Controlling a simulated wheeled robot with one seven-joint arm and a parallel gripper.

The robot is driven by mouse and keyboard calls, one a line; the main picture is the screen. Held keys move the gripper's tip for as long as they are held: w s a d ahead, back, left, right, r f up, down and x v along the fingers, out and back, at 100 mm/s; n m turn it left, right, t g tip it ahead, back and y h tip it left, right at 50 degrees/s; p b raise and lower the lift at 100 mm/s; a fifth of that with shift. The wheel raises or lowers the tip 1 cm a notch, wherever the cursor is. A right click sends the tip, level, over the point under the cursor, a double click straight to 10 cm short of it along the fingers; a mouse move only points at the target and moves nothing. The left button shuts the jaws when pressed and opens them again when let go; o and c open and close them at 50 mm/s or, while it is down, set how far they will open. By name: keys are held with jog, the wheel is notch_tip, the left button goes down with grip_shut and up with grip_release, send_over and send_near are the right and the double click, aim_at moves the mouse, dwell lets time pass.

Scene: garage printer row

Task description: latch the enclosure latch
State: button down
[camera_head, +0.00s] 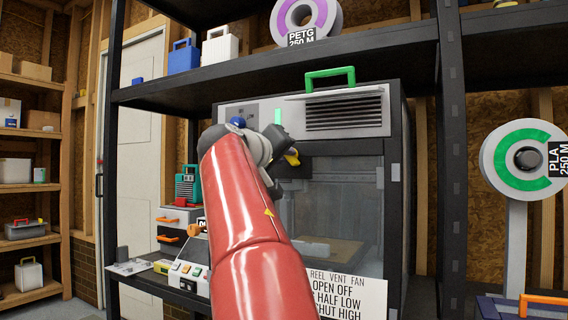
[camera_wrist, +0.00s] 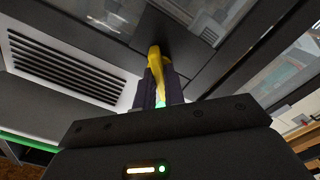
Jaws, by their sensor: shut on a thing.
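The enclosure (camera_head: 332,210) is a dark-framed cabinet with a clear front door, standing on the shelf rack. The latch is a yellow lever (camera_head: 292,158) near the door's upper left corner, just under the grey top panel. My gripper (camera_head: 283,150) is at that corner, partly hidden by my red arm. In the wrist view, the yellow latch (camera_wrist: 155,58) stands between the dark fingers of my gripper (camera_wrist: 160,88), which are shut on it. The latch's pivot and whether it is caught on the frame cannot be made out.
A vented top panel (camera_head: 345,112) with a green handle (camera_head: 330,78) sits above the door. A sign (camera_head: 345,296) hangs at the lower front. A small control box (camera_head: 188,272) stands left of the enclosure. The black rack post (camera_head: 452,160) rises close on the right.

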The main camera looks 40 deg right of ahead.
jog(key=shift+m+b, duration=1.3)
jog(key=shift+m, duration=3)
jog(key=c, duration=1.5)
grip_release()
jog(key=b+v, duration=0.2)
jog(key=v, duration=0.6)
